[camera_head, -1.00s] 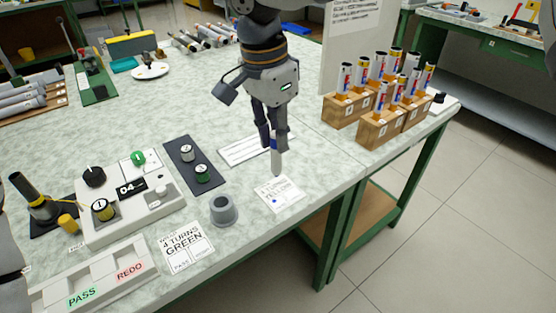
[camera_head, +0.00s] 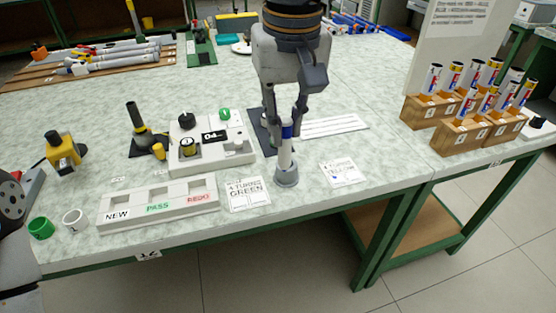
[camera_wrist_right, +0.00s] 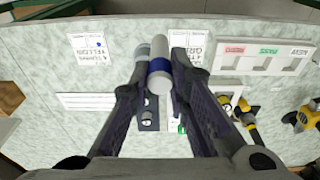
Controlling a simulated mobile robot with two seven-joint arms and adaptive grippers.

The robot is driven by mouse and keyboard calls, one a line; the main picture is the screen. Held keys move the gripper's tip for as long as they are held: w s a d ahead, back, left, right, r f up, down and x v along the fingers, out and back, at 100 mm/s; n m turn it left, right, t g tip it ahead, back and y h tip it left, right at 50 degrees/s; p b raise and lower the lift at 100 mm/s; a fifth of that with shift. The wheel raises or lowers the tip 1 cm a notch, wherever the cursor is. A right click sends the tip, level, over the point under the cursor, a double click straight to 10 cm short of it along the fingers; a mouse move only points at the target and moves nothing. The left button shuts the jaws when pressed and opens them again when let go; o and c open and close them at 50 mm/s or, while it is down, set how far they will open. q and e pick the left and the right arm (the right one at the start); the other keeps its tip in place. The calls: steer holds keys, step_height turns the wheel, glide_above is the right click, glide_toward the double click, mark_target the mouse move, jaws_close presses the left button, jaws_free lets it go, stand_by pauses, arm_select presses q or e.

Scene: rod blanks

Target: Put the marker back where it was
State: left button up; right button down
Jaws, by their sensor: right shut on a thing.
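The marker (camera_head: 286,152), a white cylinder with a blue band, is upright in my right gripper (camera_head: 285,128). The gripper is shut on it near the blue band. The marker also shows between the fingers in the right wrist view (camera_wrist_right: 160,78). My left gripper's fingers are not visible.
A "4 turns yellow" card (camera_head: 339,173) with a blue mark lies right of the holder, a "4 turns green" card (camera_head: 248,195) left. A white device (camera_head: 212,142) and a sorting tray (camera_head: 159,207) stand further left. Wooden blocks (camera_head: 463,139) with tubes stand at right.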

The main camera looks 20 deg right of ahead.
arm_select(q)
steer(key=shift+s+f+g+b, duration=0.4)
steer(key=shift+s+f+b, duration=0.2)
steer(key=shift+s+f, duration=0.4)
arm_select(e)
steer(key=w+d+f, duration=0.3)
steer(key=w+f, duration=0.6)
steer(key=f, duration=0.2)
steer(key=shift+d+f, duration=0.15)
steer(key=shift+f, duration=0.1)
steer(key=shift+f, duration=0.15)
steer(key=c, duration=1.6)
jaws_free()
steer(key=shift+w, duration=0.1)
steer(key=shift+o, duration=0.4)
